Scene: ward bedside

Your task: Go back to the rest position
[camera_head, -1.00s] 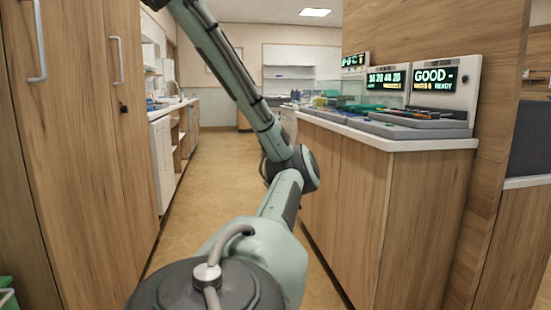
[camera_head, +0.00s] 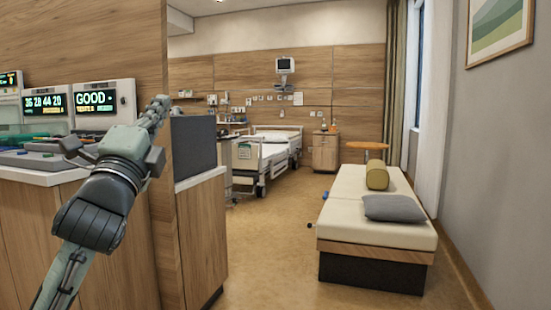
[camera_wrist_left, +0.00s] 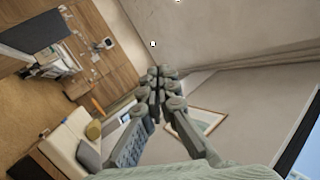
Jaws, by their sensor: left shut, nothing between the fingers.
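My left arm comes in from the lower left in the head view. Its gripper (camera_head: 158,105) is raised in front of the wooden partition, with its tips pointing up and away. In the left wrist view the two fingers of the left gripper (camera_wrist_left: 157,75) come together at the tips with nothing between them. My right gripper is in neither view.
A wood-fronted counter (camera_head: 92,225) with lit display units (camera_head: 97,98) stands at left, close to my left arm. A cream bench (camera_head: 355,213) with a grey cushion (camera_head: 394,208) is at right. A bed (camera_head: 275,147) stands farther back. The floor (camera_head: 265,250) between is clear.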

